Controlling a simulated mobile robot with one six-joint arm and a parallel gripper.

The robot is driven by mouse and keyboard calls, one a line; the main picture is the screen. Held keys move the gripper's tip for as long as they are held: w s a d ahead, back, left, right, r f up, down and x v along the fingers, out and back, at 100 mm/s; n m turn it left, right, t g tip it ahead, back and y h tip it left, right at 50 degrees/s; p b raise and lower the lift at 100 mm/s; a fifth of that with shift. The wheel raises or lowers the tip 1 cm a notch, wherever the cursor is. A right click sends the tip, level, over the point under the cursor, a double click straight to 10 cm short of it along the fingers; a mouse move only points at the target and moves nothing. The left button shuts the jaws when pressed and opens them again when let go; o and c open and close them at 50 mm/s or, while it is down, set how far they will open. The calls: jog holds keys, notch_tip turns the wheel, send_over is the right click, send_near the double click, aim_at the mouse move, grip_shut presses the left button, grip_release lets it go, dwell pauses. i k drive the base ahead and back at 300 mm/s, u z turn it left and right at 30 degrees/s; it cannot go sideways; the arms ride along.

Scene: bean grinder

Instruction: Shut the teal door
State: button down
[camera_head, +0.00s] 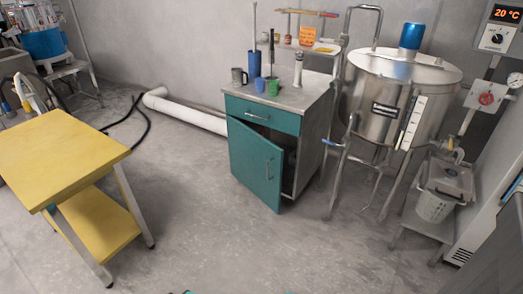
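The teal door (256,168) is on the front of a low grey cabinet (312,135) in the middle of the view. It stands ajar. Its left edge is at the cabinet's left side and its right edge is swung out toward the front. A dark gap with the cabinet's inside (290,150) shows to the right of the door. A slim vertical handle (270,169) is near the door's free edge. A teal drawer (262,116) above the door looks closed. My gripper cannot be made out in this view.
A yellow table (60,150) stands at left. A white pipe (185,112) lies behind. The floor (230,245) before the door is clear.

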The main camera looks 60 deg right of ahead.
aim_at(256, 162)
jog(key=z, duration=0.1)
jog(key=i, duration=0.95)
jog(key=u, duration=0.05)
